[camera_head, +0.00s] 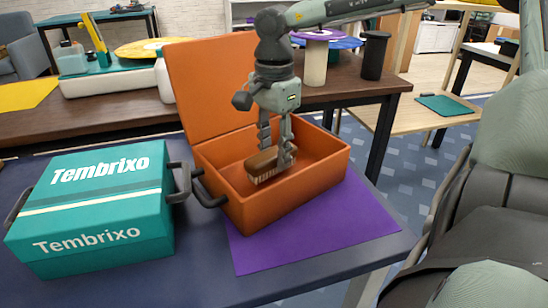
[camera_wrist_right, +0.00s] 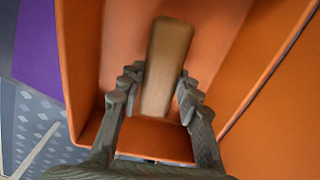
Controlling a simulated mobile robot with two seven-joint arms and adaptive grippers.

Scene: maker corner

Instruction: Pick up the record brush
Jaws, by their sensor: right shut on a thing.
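The record brush (camera_head: 261,166), with a brown wooden back and pale bristles, is inside the open orange case (camera_head: 320,159). My right gripper (camera_head: 276,158) reaches down into the case and is shut on the brush. In the right wrist view the brush (camera_wrist_right: 167,68) lies lengthwise between the two fingers (camera_wrist_right: 155,100), over the orange floor. I cannot tell whether the bristles touch the case floor. My left gripper is not in view.
A closed teal Tembrixo case (camera_head: 105,205) stands left of the orange case. The orange lid (camera_head: 205,85) stands raised behind. A purple mat (camera_head: 310,235) lies under the orange case, near the table's right edge. A wooden bench (camera_head: 110,118) with several objects is behind.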

